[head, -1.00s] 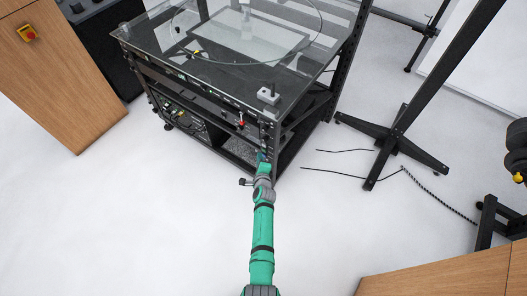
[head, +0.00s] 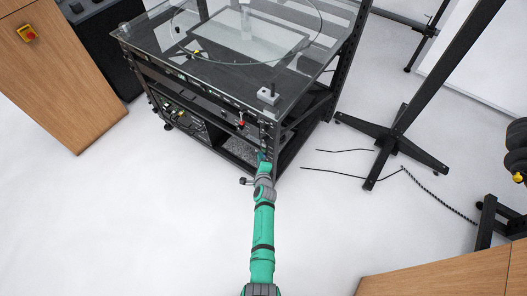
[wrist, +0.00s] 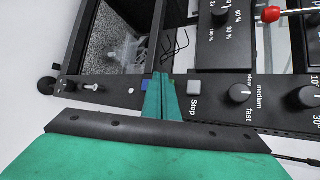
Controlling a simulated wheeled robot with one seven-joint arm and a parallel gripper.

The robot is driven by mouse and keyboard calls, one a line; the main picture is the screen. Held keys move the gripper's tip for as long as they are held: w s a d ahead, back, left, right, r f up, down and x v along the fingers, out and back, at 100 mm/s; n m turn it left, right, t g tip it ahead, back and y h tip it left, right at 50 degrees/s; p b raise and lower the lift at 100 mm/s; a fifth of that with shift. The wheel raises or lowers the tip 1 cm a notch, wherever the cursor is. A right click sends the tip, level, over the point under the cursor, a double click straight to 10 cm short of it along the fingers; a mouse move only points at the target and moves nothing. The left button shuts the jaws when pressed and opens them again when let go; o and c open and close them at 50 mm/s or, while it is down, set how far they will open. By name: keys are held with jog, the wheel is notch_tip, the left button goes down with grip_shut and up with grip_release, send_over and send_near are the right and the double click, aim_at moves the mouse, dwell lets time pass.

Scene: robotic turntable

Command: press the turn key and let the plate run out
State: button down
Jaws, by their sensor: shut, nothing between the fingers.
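The turntable rig is a black frame with a round glass plate (head: 290,52) on top, seen in the head view. Its control panel (wrist: 120,92) fills the middle of the wrist view. My gripper (wrist: 160,84) is shut and empty, its green fingertips at the panel. A blue key (wrist: 146,85) shows just left of the fingertips, partly hidden by them; I cannot tell whether they touch it. A grey key (wrist: 194,88) labelled "Step" is just right of the fingers. In the head view my gripper (head: 262,156) is at the rig's front corner.
A speed knob (wrist: 240,93) marked medium and fast is right of the Step key. A red-ended lever (wrist: 271,14) sticks out above. A black stand (head: 397,140) and floor cables are right of the rig. The floor left of my arm is clear.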

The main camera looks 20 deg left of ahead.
jog(key=shift+w, duration=0.25)
